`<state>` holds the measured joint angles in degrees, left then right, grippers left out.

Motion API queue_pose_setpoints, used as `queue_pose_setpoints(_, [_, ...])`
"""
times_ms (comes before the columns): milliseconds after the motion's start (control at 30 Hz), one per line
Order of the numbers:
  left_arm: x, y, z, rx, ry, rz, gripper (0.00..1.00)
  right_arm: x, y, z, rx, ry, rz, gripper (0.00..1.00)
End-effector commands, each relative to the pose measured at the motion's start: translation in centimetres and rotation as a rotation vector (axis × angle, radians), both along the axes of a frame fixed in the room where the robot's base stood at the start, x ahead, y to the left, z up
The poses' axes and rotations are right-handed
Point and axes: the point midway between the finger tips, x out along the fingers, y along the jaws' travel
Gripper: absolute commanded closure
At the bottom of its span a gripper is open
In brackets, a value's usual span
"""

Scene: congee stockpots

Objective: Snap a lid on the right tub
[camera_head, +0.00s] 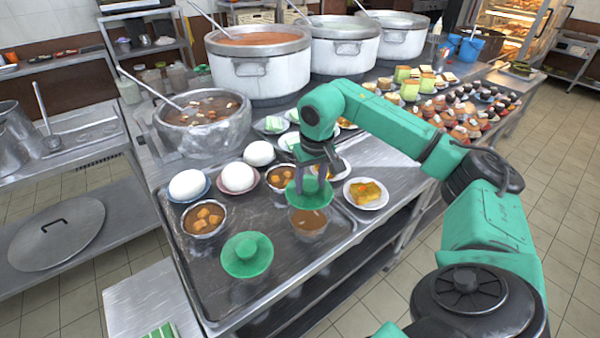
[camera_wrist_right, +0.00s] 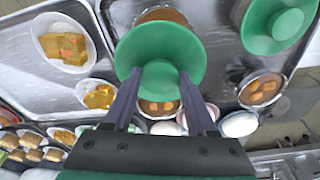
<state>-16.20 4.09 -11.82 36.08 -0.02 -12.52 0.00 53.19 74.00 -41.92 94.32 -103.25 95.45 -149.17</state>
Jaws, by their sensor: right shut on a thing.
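My right gripper (camera_head: 308,185) is shut on the knob of a green lid (camera_head: 318,195), which also shows between the fingers in the wrist view (camera_wrist_right: 190,62). The lid is over the back part of the right tub (camera_head: 308,224), a clear tub of brown congee. Its front part shows uncovered, also past the lid's edge in the wrist view (camera_wrist_right: 160,14). I cannot tell whether lid and tub touch. My left gripper is out of view.
The dark tray (camera_head: 290,262) also holds bowls of brown food with orange chunks (camera_head: 204,218) and white domed items (camera_head: 189,184). A plate of yellow-orange food (camera_head: 366,193) stands right of the tub. Large stockpots (camera_head: 258,68) stand behind. The tray's front is clear.

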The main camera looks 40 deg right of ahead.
Motion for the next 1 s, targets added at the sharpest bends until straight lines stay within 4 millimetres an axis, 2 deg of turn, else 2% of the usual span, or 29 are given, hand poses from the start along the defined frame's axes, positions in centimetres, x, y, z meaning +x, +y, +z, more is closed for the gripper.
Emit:
queue_pose_setpoints(233, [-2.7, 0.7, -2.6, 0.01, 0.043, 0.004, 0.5, -0.1, 0.1, -2.6, -0.001, 0.001, 0.002, 0.95])
queue_pose_setpoints(400, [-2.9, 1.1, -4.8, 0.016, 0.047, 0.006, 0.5, -0.1, 0.1, -4.8, -0.001, 0.001, 0.002, 0.95])
queue_pose_setpoints(633, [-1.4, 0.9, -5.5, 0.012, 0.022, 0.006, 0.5, -0.1, 0.1, -6.4, -0.001, 0.001, 0.002, 0.95])
queue_pose_setpoints(1000, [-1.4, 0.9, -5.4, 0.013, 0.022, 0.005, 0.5, -0.1, 0.1, -6.4, -0.001, 0.0, 0.002, 0.95])
